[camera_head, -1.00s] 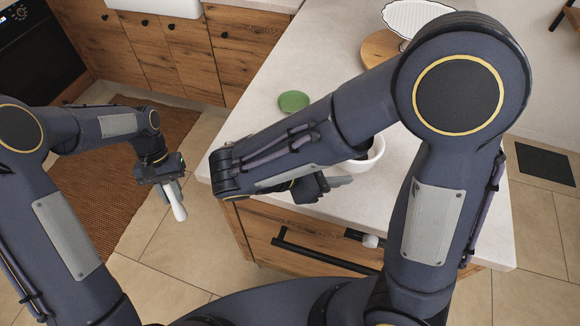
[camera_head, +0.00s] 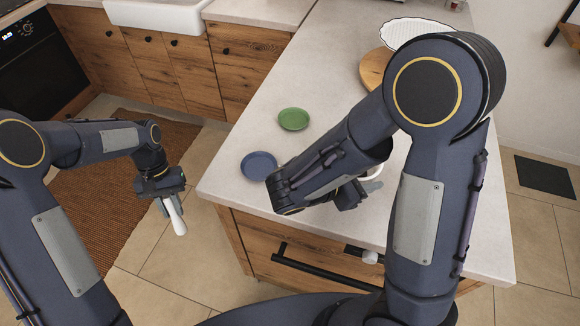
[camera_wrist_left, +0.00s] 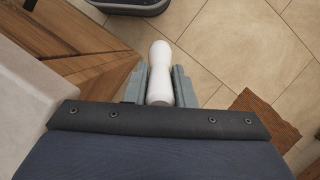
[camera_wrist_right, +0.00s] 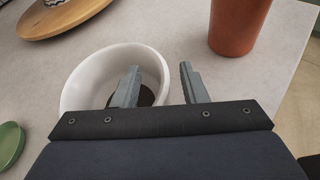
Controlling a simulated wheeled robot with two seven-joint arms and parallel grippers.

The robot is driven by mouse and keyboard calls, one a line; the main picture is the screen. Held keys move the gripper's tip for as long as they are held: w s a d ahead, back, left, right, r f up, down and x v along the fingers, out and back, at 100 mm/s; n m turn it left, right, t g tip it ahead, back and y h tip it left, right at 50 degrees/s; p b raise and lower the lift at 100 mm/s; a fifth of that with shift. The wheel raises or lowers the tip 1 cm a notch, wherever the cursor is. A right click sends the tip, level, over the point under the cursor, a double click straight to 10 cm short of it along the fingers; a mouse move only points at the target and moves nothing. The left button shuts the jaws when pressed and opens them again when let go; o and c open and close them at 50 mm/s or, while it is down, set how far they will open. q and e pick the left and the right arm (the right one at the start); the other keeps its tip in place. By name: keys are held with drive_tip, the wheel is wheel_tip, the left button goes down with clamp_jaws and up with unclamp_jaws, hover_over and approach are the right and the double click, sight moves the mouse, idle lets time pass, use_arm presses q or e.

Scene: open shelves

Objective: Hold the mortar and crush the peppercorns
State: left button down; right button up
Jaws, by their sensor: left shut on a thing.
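The white pestle (camera_head: 177,216) is held by my left gripper (camera_head: 169,204), which hangs over the floor left of the counter. The left wrist view shows the pestle (camera_wrist_left: 160,68) between the two fingers. The mortar, a white bowl (camera_wrist_right: 83,82) with dark contents (camera_wrist_right: 146,96), stands on the counter; in the head view my right arm hides most of it. My right gripper (camera_wrist_right: 158,78) is open and empty at the bowl's right side. One finger shows in front of the bowl's inside, the other outside its right wall. Whether they touch the wall I cannot tell.
A green dish (camera_head: 293,119) and a blue dish (camera_head: 259,166) lie on the counter (camera_head: 240,195) left of my right arm. A wooden board (camera_head: 374,72) with a white plate (camera_head: 415,30) is behind. A reddish-brown cup (camera_wrist_right: 238,25) stands beyond the bowl at the right.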

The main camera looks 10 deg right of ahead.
drive_tip(key=shift+d+f, duration=0.1)
drive_tip(key=shift+d, duration=0.1)
clamp_jaws()
idle(1.9)
drive_tip(key=shift+f, duration=0.1)
